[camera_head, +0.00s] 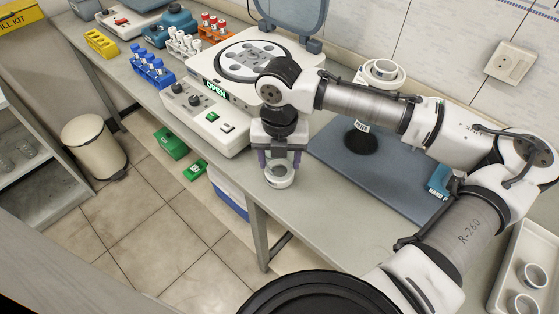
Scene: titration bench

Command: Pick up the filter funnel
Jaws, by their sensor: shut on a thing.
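My gripper (280,160) points down near the front edge of the bench, just right of the centrifuge. Its two fingers are shut on a small white round piece (279,181), which I take to be the filter funnel. Its pale rim shows between and below the fingertips; its upper part is partly hidden by the gripper. I cannot tell whether it touches the bench top or hangs just above it.
The open-lidded centrifuge (211,116) stands close to the left of my gripper. A blue-grey mat (372,178) lies to the right, with a black-based item (361,142) on it. White cups sit in a tray (505,262) at far right. Tube racks (152,75) stand at far left.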

